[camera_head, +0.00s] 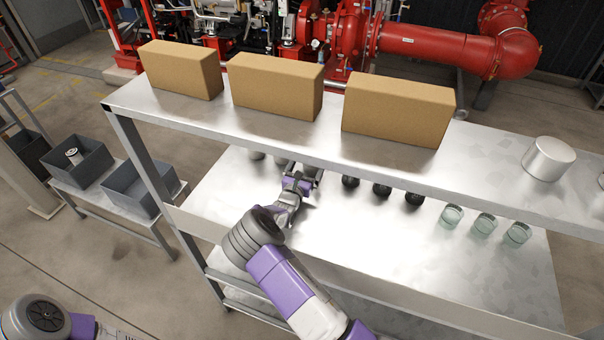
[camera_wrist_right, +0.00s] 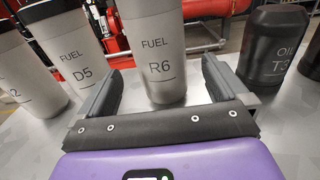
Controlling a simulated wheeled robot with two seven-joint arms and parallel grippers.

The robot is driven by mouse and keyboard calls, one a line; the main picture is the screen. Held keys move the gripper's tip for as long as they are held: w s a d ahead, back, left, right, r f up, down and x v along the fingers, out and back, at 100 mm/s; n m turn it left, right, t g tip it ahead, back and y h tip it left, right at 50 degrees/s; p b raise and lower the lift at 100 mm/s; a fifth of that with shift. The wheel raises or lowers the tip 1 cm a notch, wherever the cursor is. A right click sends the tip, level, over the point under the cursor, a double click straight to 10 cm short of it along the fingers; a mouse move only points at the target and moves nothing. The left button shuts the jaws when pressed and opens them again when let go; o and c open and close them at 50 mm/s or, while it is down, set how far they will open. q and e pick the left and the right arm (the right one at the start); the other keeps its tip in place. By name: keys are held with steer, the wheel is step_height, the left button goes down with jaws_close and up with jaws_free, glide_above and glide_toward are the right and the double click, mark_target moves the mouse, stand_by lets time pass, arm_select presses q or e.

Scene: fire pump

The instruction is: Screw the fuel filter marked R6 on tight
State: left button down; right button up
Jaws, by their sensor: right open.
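The fuel filter marked R6 (camera_wrist_right: 155,55) is a light grey cylinder standing upright on the metal shelf in the right wrist view. My right gripper (camera_wrist_right: 160,88) is open, with one finger on either side of the R6 filter's lower part. I see no clear grip on it. In the head view my right gripper (camera_head: 302,178) reaches under the upper shelf, at the row of filters, and largely hides R6. Part of my left arm shows at the lower left, but its gripper is out of view.
Fuel filter D5 (camera_wrist_right: 75,50) stands close left of R6, with another grey filter beyond. Black oil filter T3 (camera_wrist_right: 272,48) stands to the right. Glass jars (camera_head: 485,223) stand farther right. The upper shelf (camera_head: 490,145) overhangs the row. Grey bins (camera_head: 137,190) stand left.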

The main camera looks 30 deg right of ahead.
arm_select(q)
steer(key=shift+w+d+f+b, duration=0.1)
steer(key=shift+w+f+b, duration=0.2)
steer(key=shift+w, duration=0.2)
steer(key=shift+w+d+f+b, duration=0.15)
steer(key=shift+w+f, duration=0.1)
steer(key=shift+w, duration=0.25)
arm_select(e)
steer(key=shift+x, duration=2.6)
arm_select(q)
steer(key=shift+a, duration=0.1)
arm_select(e)
steer(key=shift+r, duration=0.1)
